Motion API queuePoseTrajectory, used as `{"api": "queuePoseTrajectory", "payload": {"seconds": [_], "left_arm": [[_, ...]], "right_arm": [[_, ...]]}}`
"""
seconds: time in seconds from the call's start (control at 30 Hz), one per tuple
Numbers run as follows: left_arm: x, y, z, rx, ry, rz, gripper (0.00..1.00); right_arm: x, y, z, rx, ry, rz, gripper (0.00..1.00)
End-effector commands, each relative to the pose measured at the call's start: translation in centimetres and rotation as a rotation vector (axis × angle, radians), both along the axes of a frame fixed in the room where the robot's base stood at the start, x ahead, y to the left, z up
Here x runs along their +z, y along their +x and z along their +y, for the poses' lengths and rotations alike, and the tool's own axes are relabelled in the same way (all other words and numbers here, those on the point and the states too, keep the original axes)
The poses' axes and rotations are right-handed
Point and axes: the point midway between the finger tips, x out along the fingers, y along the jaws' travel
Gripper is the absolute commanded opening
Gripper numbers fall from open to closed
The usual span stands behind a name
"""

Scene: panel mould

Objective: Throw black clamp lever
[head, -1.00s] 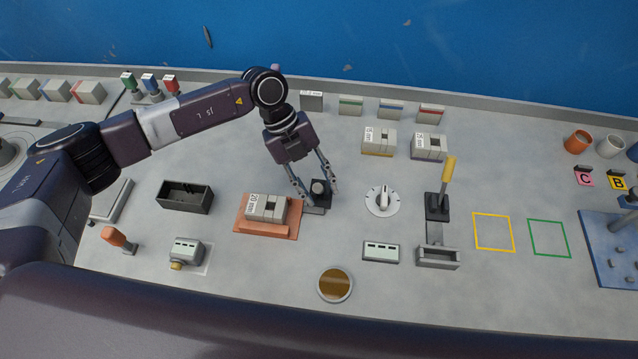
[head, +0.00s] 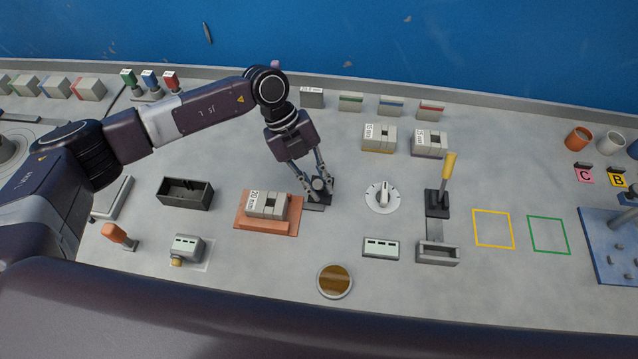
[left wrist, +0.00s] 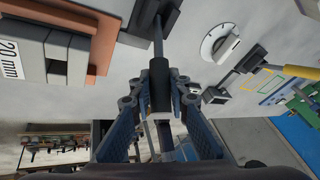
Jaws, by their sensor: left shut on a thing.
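The black clamp lever (left wrist: 160,88) stands between the fingers of my left gripper (left wrist: 160,95) in the left wrist view. Its thin shaft runs to a dark base block at the top of that view. In the head view my left gripper (head: 319,190) reaches down to the clamp's black base (head: 314,207), and its fingers are closed around the lever's grip. The fingers hide most of the lever there. The base sits at the right edge of the orange plate (head: 249,224) with the grey mould block (head: 266,205) labelled 20 mm. My right gripper is not in view.
A white dial (head: 382,197) is just right of the clamp. A yellow-handled lever (head: 448,168) stands farther right. A black open box (head: 186,195) lies left of the orange plate. A round amber dish (head: 335,282) is in front. Blocks stand behind.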

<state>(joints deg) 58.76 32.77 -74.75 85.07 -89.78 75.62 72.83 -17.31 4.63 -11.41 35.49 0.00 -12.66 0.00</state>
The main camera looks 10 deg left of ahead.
Motion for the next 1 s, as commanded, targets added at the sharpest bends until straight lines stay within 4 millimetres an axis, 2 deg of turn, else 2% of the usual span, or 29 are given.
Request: {"api": "queuePoseTrajectory", "payload": {"seconds": [0.47, 1.0], "left_arm": [[0.3, 2.4, 0.0, 0.005, 0.003, 0.228, 0.00], [0.5, 4.5, 0.0, 0.005, 0.005, 0.450, 0.00]], "right_arm": [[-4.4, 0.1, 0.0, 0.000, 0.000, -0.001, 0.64], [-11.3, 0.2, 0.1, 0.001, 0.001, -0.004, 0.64]]}}
